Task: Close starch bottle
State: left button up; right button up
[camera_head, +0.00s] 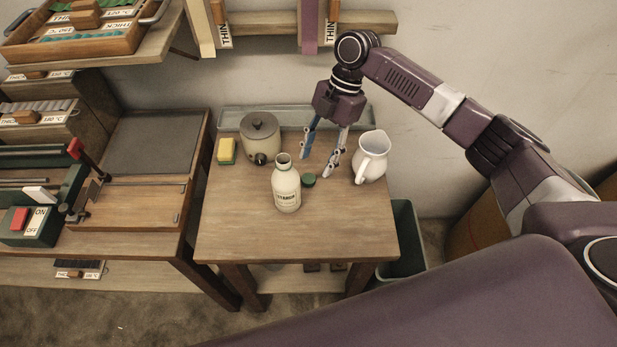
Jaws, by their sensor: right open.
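The cream starch bottle (286,190) stands upright and uncapped on the small wooden table (236,225), its label facing me. A small green cap (308,180) lies on the table just right of the bottle, close beside it. My right gripper (316,168) comes from above with its fingers pointing down. It is open and empty, behind and to the right of the cap, between the bottle and the white pitcher. My left gripper is not in view.
A white pitcher (370,158) stands right of my right gripper. A lidded pot (261,138) and a yellow-green sponge (227,151) stand at the back left. A grey tray (232,117) runs along the wall. The table's front part is clear.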

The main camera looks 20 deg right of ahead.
aim_at(309, 178)
jog(key=shift+f, duration=0.1)
jog(key=x, duration=0.1)
jog(key=p+x, duration=0.1)
jog(key=x, duration=0.3)
jog(key=shift+w, duration=0.3)
jog(key=c, duration=0.8)
notch_tip(309, 178, up, 20)
jog(key=shift+f+b, duration=0.1)
jog(key=shift+b, duration=0.65)
